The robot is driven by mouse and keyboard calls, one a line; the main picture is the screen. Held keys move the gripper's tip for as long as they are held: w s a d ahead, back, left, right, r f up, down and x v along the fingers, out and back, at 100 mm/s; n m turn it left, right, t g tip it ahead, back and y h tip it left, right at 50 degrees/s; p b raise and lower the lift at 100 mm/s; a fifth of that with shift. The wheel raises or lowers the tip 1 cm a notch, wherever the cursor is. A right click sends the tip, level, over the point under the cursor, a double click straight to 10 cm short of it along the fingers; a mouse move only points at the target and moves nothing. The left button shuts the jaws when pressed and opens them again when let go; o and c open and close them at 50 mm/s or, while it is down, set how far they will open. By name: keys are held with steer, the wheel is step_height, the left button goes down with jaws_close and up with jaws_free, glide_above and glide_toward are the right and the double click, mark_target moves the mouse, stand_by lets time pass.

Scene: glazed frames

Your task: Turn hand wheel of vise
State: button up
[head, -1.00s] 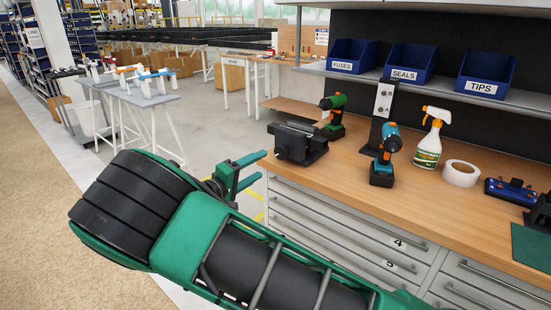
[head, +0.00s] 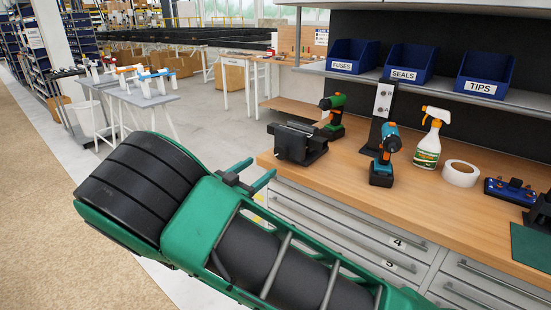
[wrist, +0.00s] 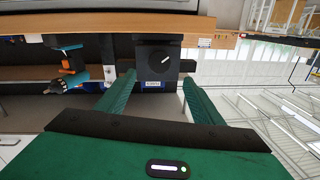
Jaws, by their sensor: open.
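The dark vise (head: 298,143) stands on the wooden workbench near its left front corner. It also shows in the wrist view (wrist: 171,73), straight ahead. Its round black hand wheel (wrist: 160,61), with a white mark on its face, faces my wrist camera. My green gripper (head: 260,169) is open and empty in front of the bench, short of the vise. The hand wheel cannot be made out in the head view.
Right of the vise on the workbench (head: 440,210) stand a green drill (head: 333,115), a blue drill (head: 383,155), a spray bottle (head: 429,140) and a tape roll (head: 461,173). Drawers (head: 350,235) lie below the benchtop.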

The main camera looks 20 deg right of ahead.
mark_target(279, 153)
steer(key=x, duration=1)
steer(key=shift+w+d, duration=0.1)
steer(key=shift+d, duration=0.05)
steer(key=c, duration=1)
